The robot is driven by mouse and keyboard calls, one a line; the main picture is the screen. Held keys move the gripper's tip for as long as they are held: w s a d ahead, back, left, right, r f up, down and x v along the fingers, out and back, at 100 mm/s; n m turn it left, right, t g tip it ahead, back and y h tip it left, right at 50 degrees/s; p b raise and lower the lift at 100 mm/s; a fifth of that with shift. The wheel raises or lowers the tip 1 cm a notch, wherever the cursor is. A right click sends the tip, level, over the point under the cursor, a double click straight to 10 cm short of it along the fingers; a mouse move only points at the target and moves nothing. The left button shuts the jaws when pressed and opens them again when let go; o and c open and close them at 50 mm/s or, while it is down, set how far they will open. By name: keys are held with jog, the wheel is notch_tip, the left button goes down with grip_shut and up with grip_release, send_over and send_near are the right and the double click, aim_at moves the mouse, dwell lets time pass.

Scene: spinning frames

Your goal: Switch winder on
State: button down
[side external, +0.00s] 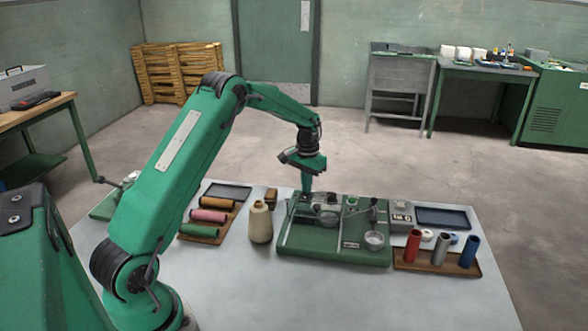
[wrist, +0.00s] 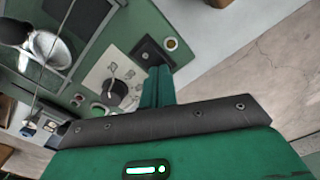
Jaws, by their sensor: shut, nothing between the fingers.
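The winder (side external: 335,258) is a green-based machine in the middle of the table in the side view. In the wrist view its green panel (wrist: 135,25) carries a dark square switch (wrist: 147,51), an amber round lamp (wrist: 171,44) and a black knob (wrist: 114,91) on a pale plate. My gripper (side external: 306,190) points down at the winder's left rear. In the wrist view my gripper (wrist: 158,72) is shut and empty, its tips overlapping the lower edge of the switch. I cannot tell whether they touch it, nor which way the switch is set.
A cream yarn cone (side external: 260,222) stands just left of the winder. A brown tray (side external: 200,238) of coloured spools lies farther left. At right, upright red, grey and blue tubes stand on another brown tray (side external: 440,266). The front of the table (side external: 330,300) is clear.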

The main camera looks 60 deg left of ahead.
dwell(0.3)
jog(key=shift+r, duration=3.4)
jog(key=shift+d+r, duration=0.1)
jog(key=shift+r, duration=0.05)
